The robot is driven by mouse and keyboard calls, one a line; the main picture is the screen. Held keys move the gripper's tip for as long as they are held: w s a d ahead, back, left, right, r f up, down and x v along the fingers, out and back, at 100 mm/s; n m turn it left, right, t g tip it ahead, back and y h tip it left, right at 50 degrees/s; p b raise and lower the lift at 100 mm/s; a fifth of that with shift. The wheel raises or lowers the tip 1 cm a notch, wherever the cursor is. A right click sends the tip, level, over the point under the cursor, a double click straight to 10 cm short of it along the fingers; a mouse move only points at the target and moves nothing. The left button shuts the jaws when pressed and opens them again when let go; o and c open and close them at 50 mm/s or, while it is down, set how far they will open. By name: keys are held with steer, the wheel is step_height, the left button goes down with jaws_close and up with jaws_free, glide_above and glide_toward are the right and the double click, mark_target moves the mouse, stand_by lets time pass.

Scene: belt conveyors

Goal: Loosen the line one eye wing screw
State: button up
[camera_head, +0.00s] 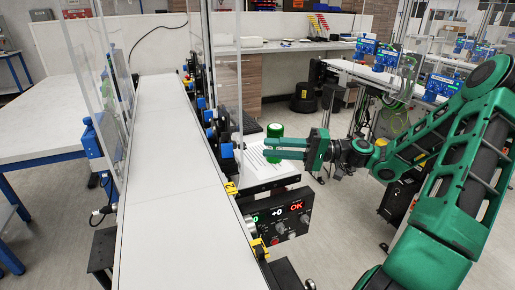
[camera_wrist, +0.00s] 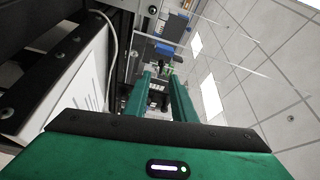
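My gripper (camera_head: 272,148) reaches left toward the near conveyor's right side in the head view. Its two green fingers also show in the wrist view (camera_wrist: 159,74), parted with a gap between them. A blue and grey sensor unit (camera_wrist: 171,27) with a blue block (camera_wrist: 165,48) lies just beyond the fingertips. Small parts lie around the tips, too small to tell apart. In the head view a blue sensor part (camera_head: 227,151) sits at the conveyor edge, left of the fingertips. I cannot make out the wing screw clearly, nor whether a finger touches it.
The white conveyor belt (camera_head: 165,150) is bare. A control box (camera_head: 281,218) shows a red "OK" below my gripper. Clear panels (camera_head: 225,70) rise along the belt.

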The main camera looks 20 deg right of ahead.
steer(key=shift+v, duration=2.2)
